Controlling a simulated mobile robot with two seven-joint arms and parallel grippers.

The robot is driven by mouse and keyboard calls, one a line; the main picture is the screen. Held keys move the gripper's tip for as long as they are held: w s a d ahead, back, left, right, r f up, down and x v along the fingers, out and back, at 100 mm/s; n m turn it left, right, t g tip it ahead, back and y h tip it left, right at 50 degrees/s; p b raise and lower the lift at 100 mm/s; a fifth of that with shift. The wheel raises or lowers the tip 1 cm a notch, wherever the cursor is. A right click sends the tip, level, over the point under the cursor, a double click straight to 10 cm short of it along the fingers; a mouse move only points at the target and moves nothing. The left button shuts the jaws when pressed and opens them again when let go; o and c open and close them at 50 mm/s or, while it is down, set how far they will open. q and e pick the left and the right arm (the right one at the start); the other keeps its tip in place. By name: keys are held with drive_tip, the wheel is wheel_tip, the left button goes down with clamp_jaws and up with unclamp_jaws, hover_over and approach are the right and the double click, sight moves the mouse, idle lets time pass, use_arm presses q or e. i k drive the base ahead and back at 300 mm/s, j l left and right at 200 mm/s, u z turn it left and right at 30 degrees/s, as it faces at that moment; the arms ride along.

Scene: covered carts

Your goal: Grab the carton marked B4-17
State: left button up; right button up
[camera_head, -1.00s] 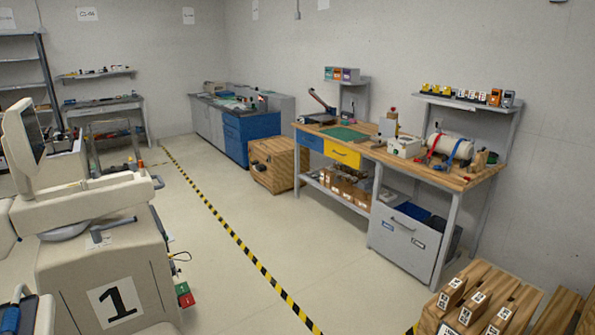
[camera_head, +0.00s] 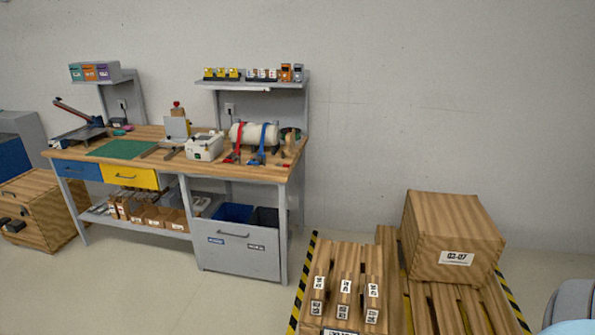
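No carton label clearly reads B4-17 in this view. A large brown carton (camera_head: 452,240) stands on a wooden pallet (camera_head: 449,315) at the right; its white label seems to read 03-07. Several small labelled blocks (camera_head: 344,291) sit in rows on a slatted wooden crate or pallet (camera_head: 352,254) left of it; their labels are too small to read. Several small cartons (camera_head: 150,214) stand on the shelf under the workbench, with labels also too small to read. Neither of my grippers shows.
The workbench (camera_head: 278,173) stands along the wall with blue and yellow drawers and a grey cabinet (camera_head: 240,257) below. A wooden crate (camera_head: 42,205) is at the far left. Black and yellow tape (camera_head: 302,285) edges the pallet area. The floor (camera_head: 150,290) before the bench is clear.

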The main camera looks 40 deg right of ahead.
sight(372, 300)
drive_tip(key=i+z, duration=0.35)
drive_tip(key=i+j+z, duration=0.15)
drive_tip(key=i+z, duration=0.15)
drive_tip(key=i, duration=0.2)
drive_tip(key=i+j+z, duration=0.35)
drive_tip(key=i+z, duration=0.25)
drive_tip(key=z, duration=0.2)
drive_tip(key=i+j+z, duration=0.2)
drive_tip(key=z, duration=0.25)
drive_tip(key=i+j+z, duration=0.2)
drive_tip(key=z, duration=0.25)
drive_tip(key=i+j+z, duration=0.45)
drive_tip(key=i, duration=0.15)
